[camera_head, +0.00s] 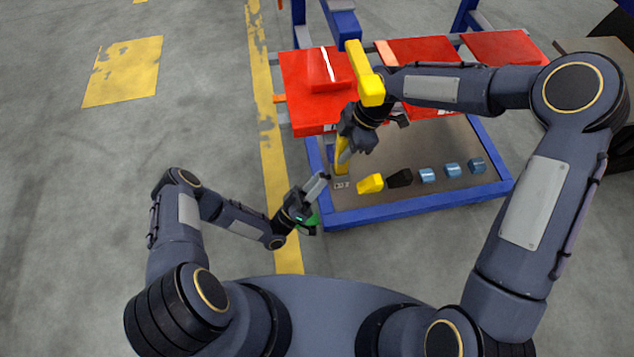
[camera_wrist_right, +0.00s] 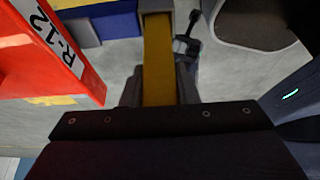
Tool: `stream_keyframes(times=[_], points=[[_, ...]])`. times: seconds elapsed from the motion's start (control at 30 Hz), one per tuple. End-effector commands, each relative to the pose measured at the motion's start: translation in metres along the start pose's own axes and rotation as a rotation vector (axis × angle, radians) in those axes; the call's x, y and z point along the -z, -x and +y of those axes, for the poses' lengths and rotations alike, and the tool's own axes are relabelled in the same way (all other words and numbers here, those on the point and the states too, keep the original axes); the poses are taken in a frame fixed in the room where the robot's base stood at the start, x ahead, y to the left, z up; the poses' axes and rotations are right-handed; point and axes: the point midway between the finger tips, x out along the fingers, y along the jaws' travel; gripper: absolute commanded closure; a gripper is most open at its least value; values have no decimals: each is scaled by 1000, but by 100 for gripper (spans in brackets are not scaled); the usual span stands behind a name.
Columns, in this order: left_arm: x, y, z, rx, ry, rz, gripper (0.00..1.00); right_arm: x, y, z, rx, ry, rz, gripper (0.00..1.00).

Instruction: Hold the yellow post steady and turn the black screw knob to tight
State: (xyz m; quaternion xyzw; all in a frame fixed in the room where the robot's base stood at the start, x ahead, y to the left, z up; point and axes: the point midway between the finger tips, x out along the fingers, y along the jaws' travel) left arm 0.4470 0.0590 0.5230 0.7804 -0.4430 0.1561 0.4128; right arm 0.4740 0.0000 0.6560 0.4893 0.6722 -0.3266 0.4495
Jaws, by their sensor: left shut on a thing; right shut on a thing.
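My right gripper (camera_head: 350,143) is shut around the post partway down. The yellow post (camera_wrist_right: 158,60) also runs between its fingers in the right wrist view. My left gripper (camera_head: 320,184) is low, just left of the post's foot, and is shut on the black screw knob, which its fingers hide in the head view. In the right wrist view a small black and grey part shows beside the post; I cannot tell what it is.
Red bins (camera_head: 420,52) fill the upper rack behind the post. The floor to the left is clear.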

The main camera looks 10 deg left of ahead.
Motion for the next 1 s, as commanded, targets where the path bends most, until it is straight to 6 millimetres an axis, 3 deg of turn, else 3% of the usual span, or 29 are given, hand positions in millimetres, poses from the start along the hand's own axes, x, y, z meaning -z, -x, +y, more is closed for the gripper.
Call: stream_keyframes(times=[0.53, 0.57, 0.7, 1.0], points=[[1, 0, -2, -14, -20, 2, 92, 0, 0, 0, -1, 0, 0, 100], [1, 0, -2, -14, -20, 3, 66, 0, 0, 0, -1, 0, 0, 100], [1, 0, -1, -14, -18, 2, 49, 0, 0, 0, -1, 0, 0, 100], [0, 2, -1, -15, -16, 1, 49, 0, 0, 0, -1, 0, 1, 100]])
